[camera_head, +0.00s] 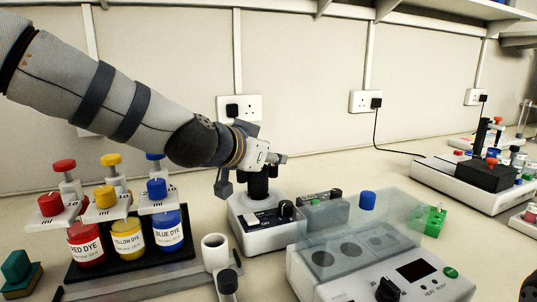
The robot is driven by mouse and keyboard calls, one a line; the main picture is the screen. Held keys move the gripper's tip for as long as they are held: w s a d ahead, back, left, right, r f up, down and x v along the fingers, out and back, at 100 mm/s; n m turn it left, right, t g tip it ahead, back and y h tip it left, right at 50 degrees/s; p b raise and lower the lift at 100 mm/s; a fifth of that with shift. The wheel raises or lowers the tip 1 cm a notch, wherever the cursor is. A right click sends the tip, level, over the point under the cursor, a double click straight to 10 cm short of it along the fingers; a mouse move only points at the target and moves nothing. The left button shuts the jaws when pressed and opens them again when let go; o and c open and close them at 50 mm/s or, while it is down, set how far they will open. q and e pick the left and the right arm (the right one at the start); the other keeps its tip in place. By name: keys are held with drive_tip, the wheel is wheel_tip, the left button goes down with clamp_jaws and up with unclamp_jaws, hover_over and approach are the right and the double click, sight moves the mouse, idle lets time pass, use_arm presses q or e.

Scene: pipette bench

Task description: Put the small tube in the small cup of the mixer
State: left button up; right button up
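My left gripper (250,178) reaches in from the left over the mixer (266,238), a white box with a black cup head (259,186). Its fingers look spread apart, one hanging down left of the cup head and one to its right. The inside of the cup is hidden by the gripper. I cannot make out a tube between the fingers. My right gripper is not in view.
Red, yellow and blue dye bottles (127,240) stand in a black rack at left. A white cylinder (215,251) stands before the mixer. A clear-lidded device (385,280) stands at front right, a green block (435,221) beside it. A white instrument (455,184) stands at the back right.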

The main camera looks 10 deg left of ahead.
use_arm(q)
drive_tip(key=v, duration=0.7)
drive_tip(key=shift+s, duration=0.25)
